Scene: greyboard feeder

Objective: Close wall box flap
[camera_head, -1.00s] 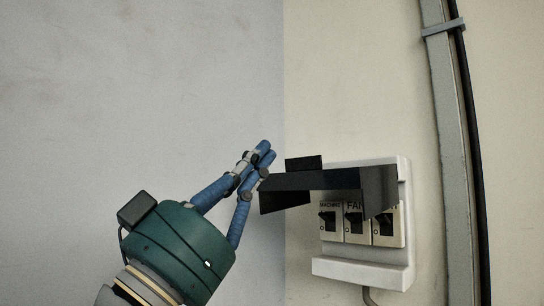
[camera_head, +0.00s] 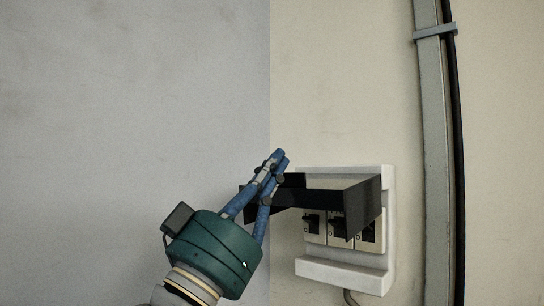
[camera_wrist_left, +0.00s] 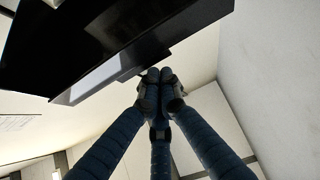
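The white wall box (camera_head: 345,271) is on the wall right of the corner, with a row of switches (camera_head: 340,228) inside. Its dark flap (camera_head: 330,197) stands open, sticking out above the switches and partly covering them. My left gripper (camera_head: 279,157) is at the flap's left end, its blue fingers together and pointing up, with nothing seen between them. In the left wrist view the fingertips (camera_wrist_left: 160,76) are together just beside the edge of the dark flap (camera_wrist_left: 95,40). I cannot tell whether they touch it. My right gripper is not in view.
A grey vertical conduit (camera_head: 436,150) with a black cable runs up the wall right of the box. A cable (camera_head: 350,298) leaves the box's underside. The wall left of my gripper is bare.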

